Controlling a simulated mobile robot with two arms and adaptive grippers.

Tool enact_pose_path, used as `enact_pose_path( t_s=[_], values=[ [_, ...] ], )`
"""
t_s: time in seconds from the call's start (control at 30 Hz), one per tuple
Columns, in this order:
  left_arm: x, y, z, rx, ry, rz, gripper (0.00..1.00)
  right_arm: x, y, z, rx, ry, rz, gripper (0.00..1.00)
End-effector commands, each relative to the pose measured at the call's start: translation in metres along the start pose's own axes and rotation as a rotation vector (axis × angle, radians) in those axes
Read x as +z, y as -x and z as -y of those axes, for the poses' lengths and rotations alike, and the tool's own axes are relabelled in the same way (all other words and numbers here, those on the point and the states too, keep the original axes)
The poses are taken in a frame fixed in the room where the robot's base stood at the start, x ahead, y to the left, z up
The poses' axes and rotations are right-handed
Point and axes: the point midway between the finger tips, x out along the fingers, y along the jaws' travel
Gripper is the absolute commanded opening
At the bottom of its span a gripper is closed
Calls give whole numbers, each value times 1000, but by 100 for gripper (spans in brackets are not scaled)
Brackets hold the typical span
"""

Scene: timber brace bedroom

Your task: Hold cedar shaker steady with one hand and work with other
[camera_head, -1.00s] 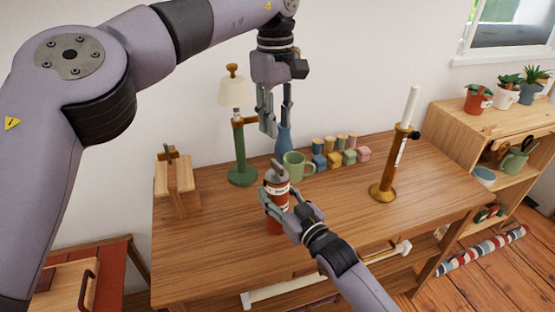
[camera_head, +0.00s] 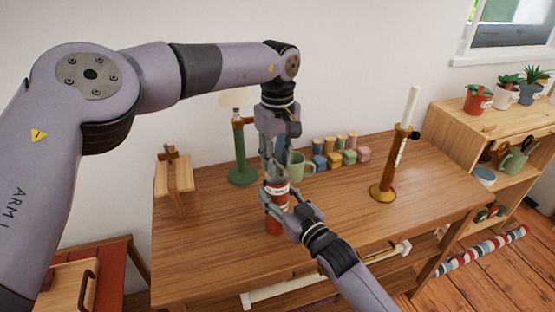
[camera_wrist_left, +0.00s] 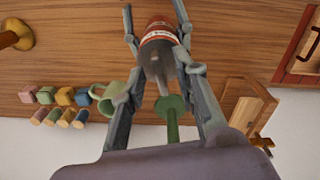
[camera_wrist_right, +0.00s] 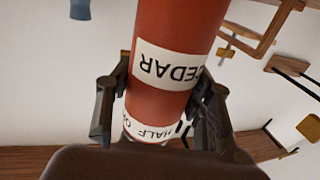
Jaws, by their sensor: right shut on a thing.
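The cedar shaker (camera_head: 274,222) is a red cylinder with a white label, standing upright near the table's front left. Its label reading "CEDAR" shows in the right wrist view (camera_wrist_right: 175,65). My right gripper (camera_head: 274,205) is shut on the shaker's body, with a finger on each side in the right wrist view. My left gripper (camera_head: 274,172) points down directly over the shaker's top. In the left wrist view its fingers (camera_wrist_left: 158,40) are apart on either side of the shaker's grey top (camera_wrist_left: 160,62). I cannot tell whether they touch it.
A green mug (camera_head: 300,166) and a green-based lamp (camera_head: 240,160) stand close behind the shaker. A candle holder (camera_head: 385,185) stands to the right. A wooden stand (camera_head: 175,185) is at left. The table's middle right (camera_head: 345,205) is clear.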

Motion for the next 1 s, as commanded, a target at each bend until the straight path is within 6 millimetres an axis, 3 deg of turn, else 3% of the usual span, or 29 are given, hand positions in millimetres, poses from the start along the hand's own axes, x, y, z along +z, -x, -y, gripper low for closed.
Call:
enact_pose_path(
  t_s=[0.3, 0.73, 1.0],
  values=[
    [0, -3, 0, 1, 0, 0, 28, 0, 0, 0, 0, 0, 1, 15],
    [0, -3, 0, 1, 0, -1, 0, 0, 0, 0, 0, 0, 1, 15],
    [0, -3, 0, 1, 0, -1, 0, 0, 0, 0, 0, 0, 1, 15]
  ],
)
